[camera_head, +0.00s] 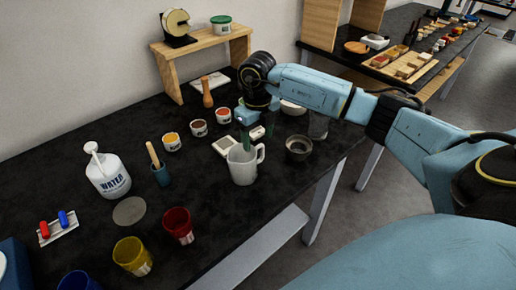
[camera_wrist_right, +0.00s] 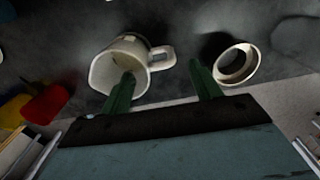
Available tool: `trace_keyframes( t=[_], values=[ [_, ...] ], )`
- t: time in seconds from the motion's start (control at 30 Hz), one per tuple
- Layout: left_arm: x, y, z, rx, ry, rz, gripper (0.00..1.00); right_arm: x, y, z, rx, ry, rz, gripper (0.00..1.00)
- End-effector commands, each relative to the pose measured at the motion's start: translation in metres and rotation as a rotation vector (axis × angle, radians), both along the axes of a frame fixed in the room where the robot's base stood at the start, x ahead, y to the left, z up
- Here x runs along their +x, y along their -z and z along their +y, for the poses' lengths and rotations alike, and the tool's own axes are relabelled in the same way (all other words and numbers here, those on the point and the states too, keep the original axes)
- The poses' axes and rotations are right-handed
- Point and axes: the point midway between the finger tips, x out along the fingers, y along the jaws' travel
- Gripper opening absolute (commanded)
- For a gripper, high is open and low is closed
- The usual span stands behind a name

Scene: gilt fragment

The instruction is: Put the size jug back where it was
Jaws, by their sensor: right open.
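The size jug (camera_head: 243,165) is a pale grey-white jug with a handle, upright on the black table in the head view. It also shows in the right wrist view (camera_wrist_right: 112,62), with its handle toward the right. My right gripper (camera_head: 257,134) is just behind and above the jug. Its green fingers are open and empty. In the right wrist view, the gripper (camera_wrist_right: 160,72) has one finger over the jug's mouth and the other beyond the handle; I cannot tell whether they touch. My left gripper is not in view.
A flat grey disc (camera_head: 129,210) lies on the table, bare. A dark bowl (camera_head: 298,148) stands right of the jug, near the table edge.

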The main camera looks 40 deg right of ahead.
Motion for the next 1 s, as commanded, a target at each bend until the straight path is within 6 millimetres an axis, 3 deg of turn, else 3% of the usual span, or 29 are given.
trace_keyframes(
  t=[0.1,0.3,0.9,1.0],
  values=[
    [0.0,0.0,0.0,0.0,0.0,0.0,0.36,0.001,-0.024,0.0,-0.001,0.001,-0.003,0.63],
    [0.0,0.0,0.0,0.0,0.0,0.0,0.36,0.0,-0.045,0.0,0.0,0.0,-0.001,0.63],
    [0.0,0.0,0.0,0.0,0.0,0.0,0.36,0.0,-0.047,0.0,0.0,0.001,0.001,0.63],
    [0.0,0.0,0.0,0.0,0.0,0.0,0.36,0.0,-0.044,0.01,0.031,-0.015,-0.008,0.63]
  ],
)
